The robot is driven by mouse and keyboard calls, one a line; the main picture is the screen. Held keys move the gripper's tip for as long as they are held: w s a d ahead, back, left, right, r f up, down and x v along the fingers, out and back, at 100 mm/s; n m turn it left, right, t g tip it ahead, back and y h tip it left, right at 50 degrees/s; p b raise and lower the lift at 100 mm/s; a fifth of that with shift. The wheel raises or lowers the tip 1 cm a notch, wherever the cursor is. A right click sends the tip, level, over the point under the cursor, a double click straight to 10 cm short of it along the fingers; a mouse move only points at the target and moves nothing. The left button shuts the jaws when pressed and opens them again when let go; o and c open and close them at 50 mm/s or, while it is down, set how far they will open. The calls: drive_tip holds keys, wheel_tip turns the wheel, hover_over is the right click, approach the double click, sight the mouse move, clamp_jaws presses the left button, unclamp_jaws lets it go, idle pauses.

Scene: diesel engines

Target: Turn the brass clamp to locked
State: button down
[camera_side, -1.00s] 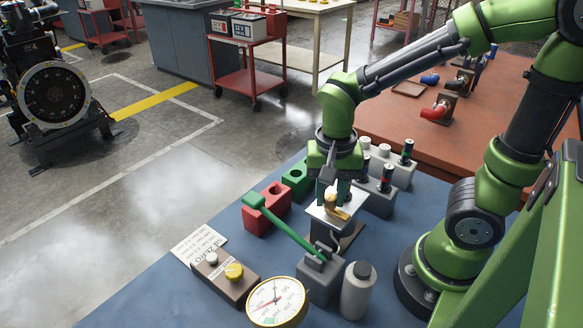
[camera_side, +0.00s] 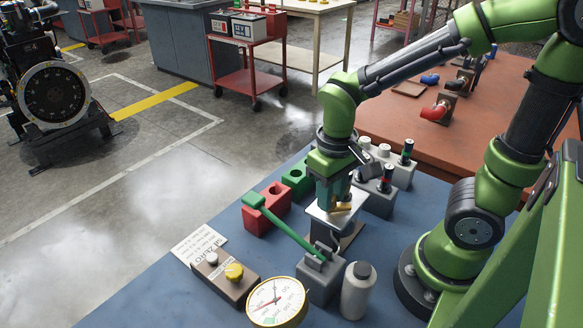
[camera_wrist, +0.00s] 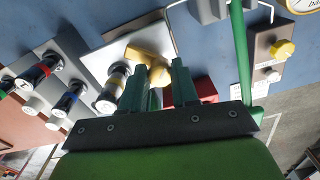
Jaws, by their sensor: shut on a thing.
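The brass clamp (camera_side: 343,207) sits on a white plate (camera_side: 318,213) on a stand on the blue bench. In the wrist view the brass clamp (camera_wrist: 148,58) shows as a yellow bar with a rounded end between my green fingers. My gripper (camera_side: 334,203) points down over the plate, its fingers around the clamp. In the wrist view my gripper (camera_wrist: 160,72) has its fingers on both sides of the rounded end, closed on it. The fingers hide part of the clamp. I cannot read any locked mark on the plate.
A green lever (camera_side: 285,228) on a grey block stands close in front. Near it are a grey bottle (camera_side: 358,290), a round gauge (camera_side: 277,302) and a box with a yellow knob (camera_side: 234,272). Red (camera_side: 266,210) and green blocks stand left, grey holders (camera_side: 378,195) right.

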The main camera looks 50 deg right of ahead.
drive_tip(key=n, duration=0.4)
drive_tip(key=shift+r+n, duration=0.1)
drive_tip(key=shift+n, duration=2.2)
drive_tip(key=c, duration=0.8)
unclamp_jaws()
drive_tip(key=shift+c, duration=0.2)
wheel_tip(320, 180, up, 17)
